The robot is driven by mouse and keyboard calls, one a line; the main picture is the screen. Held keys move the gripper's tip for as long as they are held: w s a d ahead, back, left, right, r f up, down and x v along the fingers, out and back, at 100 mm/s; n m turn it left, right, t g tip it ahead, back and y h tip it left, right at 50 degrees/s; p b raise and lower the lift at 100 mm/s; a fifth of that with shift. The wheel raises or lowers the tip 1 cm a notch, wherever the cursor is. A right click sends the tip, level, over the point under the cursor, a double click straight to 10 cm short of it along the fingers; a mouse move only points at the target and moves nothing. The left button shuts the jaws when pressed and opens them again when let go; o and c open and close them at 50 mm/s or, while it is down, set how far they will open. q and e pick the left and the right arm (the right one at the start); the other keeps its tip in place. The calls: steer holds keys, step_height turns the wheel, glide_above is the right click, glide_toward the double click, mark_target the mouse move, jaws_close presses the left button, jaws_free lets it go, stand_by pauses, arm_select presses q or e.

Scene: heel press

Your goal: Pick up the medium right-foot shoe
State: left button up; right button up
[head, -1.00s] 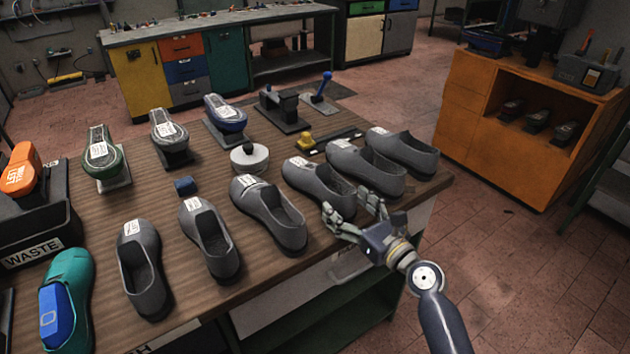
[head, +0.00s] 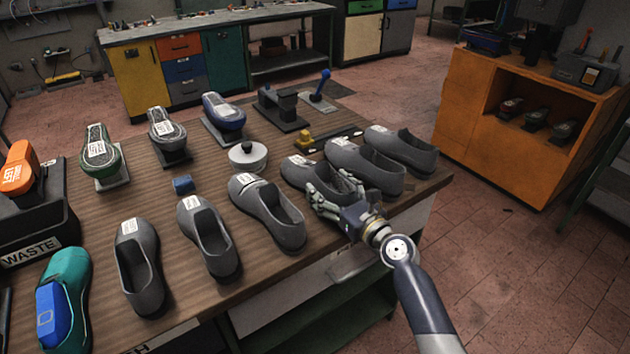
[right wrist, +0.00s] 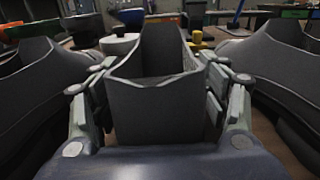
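Several dark grey shoes stand in a row along the front of the wooden table, with white labels too small to read for size or foot. My right gripper (head: 326,198) is at the heel of one shoe (head: 299,173) in the right half of the row. In the right wrist view this shoe's heel (right wrist: 155,105) stands upright between my two fingers, one on each side. The fingers look open and close to the heel's sides; firm contact cannot be made out. Neighbouring shoes (right wrist: 35,95) and (right wrist: 275,75) flank the gripper. My left gripper is not in view.
The neighbouring shoes (head: 262,208) and (head: 362,165) stand close by. Behind the row are a round pale weight (head: 247,158), a small blue block (head: 183,185) and several shoe lasts on stands (head: 103,168). A black waste bin (head: 35,225) is at left. The floor at right is clear.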

steer(key=c, duration=0.8)
steer(key=shift+r, duration=0.1)
steer(key=shift+r, duration=0.1)
